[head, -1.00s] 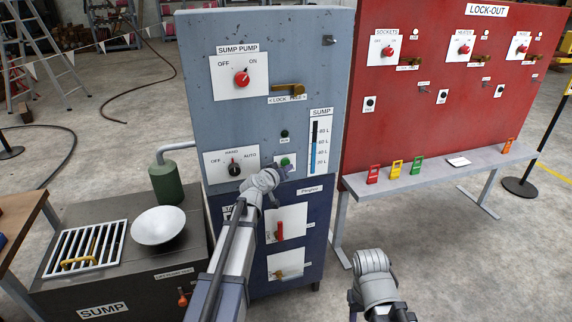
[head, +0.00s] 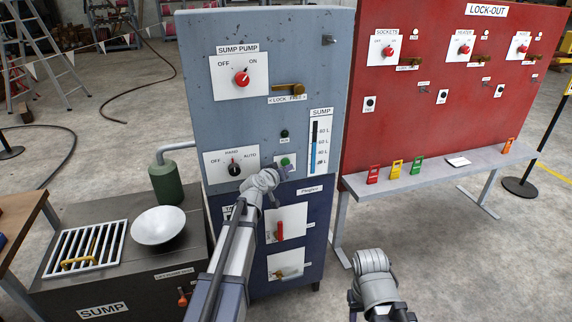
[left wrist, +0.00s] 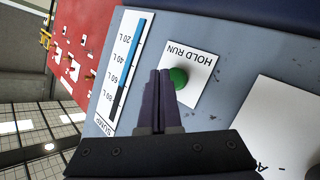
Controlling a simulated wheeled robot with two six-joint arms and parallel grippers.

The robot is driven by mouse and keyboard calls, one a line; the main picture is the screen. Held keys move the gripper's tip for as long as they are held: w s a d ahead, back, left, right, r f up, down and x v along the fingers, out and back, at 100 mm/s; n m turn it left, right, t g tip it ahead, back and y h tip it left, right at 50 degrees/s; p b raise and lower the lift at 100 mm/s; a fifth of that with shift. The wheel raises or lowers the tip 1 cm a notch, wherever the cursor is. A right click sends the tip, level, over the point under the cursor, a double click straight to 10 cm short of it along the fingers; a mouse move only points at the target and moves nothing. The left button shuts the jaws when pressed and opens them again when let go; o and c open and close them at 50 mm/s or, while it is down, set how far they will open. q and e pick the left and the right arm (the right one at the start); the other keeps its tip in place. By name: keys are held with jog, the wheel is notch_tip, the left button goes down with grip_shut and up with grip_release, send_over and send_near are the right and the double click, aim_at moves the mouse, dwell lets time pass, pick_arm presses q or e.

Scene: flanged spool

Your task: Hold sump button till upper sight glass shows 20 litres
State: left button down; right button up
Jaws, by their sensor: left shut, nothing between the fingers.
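The green button (left wrist: 179,78) sits on a white plate marked HOLD RUN (left wrist: 190,65) on the grey upper panel. My left gripper (left wrist: 160,72) is shut and empty, its fingertips right beside the button in the wrist view. I cannot tell whether they touch it. In the head view my left gripper (head: 282,169) partly covers the plate. The sight glass marked SUMP (head: 315,148) stands above and right of it; its blue column reaches to about 60 L. It shows upside down in the wrist view (left wrist: 123,75). My right gripper (head: 378,310) is low, its fingers mostly hidden.
A black selector (head: 234,168) and a red SUMP PUMP knob (head: 241,78) are left of the button. A dark lower panel (head: 315,232) with a red handle is below. The red lock-out board (head: 440,120) and a grey shelf (head: 440,177) stand to the right.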

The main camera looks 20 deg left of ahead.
pick_arm(q)
jog(key=shift+w+a, duration=0.1)
jog(key=shift+w+a, duration=0.15)
jog(key=shift+w, duration=0.1)
dwell(0.3)
jog(key=shift+w+a, duration=0.3)
jog(key=shift+w, duration=0.1)
dwell(7.0)
